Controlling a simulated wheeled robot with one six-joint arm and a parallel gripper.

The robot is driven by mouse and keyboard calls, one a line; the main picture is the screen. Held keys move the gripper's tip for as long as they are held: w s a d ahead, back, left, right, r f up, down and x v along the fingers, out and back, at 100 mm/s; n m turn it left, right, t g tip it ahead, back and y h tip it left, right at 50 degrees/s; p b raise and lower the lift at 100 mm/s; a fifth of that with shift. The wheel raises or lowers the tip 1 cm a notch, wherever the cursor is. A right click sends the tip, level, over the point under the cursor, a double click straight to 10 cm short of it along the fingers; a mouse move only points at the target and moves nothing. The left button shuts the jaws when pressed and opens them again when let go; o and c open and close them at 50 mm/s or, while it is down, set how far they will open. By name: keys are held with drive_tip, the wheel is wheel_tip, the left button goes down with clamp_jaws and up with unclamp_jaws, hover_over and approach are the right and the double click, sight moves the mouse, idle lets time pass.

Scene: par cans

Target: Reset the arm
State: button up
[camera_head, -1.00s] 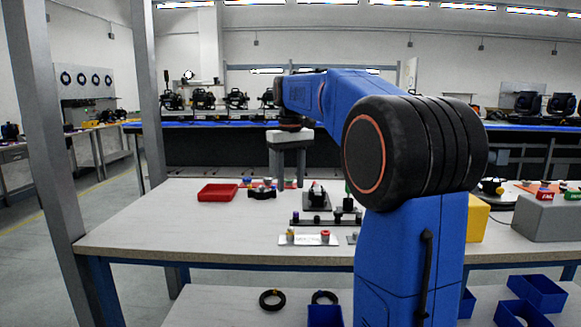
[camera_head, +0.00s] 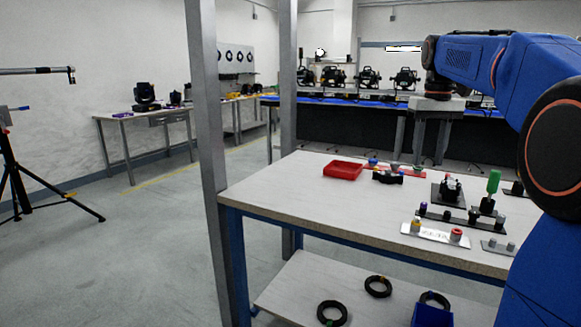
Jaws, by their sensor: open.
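My blue arm (camera_head: 515,75) fills the right side of the view, with its large black and orange joint cut off by the right edge. It reaches out level over the worktable (camera_head: 290,190). My grey gripper (camera_head: 430,158) hangs from its far end, pointing down. Its two fingers are apart with nothing visible between them. It appears above the table's back part, right of the red tray (camera_head: 343,170) and behind the small parts. I cannot tell its exact height above the table.
Small parts stand on the table: a black device (camera_head: 388,176), a green-handled piece (camera_head: 493,184) and a white plate (camera_head: 435,234) with knobs. A grey post (camera_head: 205,130) rises at the table's left. Cable rings (camera_head: 332,313) lie on the lower shelf. Open floor and a tripod (camera_head: 18,180) are left.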

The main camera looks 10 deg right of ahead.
drive_tip(key=s+a+f+t, duration=0.1)
drive_tip(key=s+a+f, duration=0.4)
drive_tip(key=s, duration=0.3)
drive_tip(key=s+a+f+t, duration=0.1)
drive_tip(key=s+a+f, duration=0.4)
drive_tip(key=s, duration=0.2)
drive_tip(key=s+a+f+t, duration=0.1)
drive_tip(key=s+a+f, duration=0.1)
drive_tip(key=s+f, duration=0.5)
drive_tip(key=s+a+f+t, duration=0.1)
drive_tip(key=s+a+f, duration=0.2)
drive_tip(key=s+f, duration=0.4)
wheel_tip(320, 180, down, 2)
drive_tip(key=shift+s+a+f+n+t, duration=0.15)
drive_tip(key=shift+s+f+n+t, duration=0.05)
drive_tip(key=shift+s+n+t, duration=0.2)
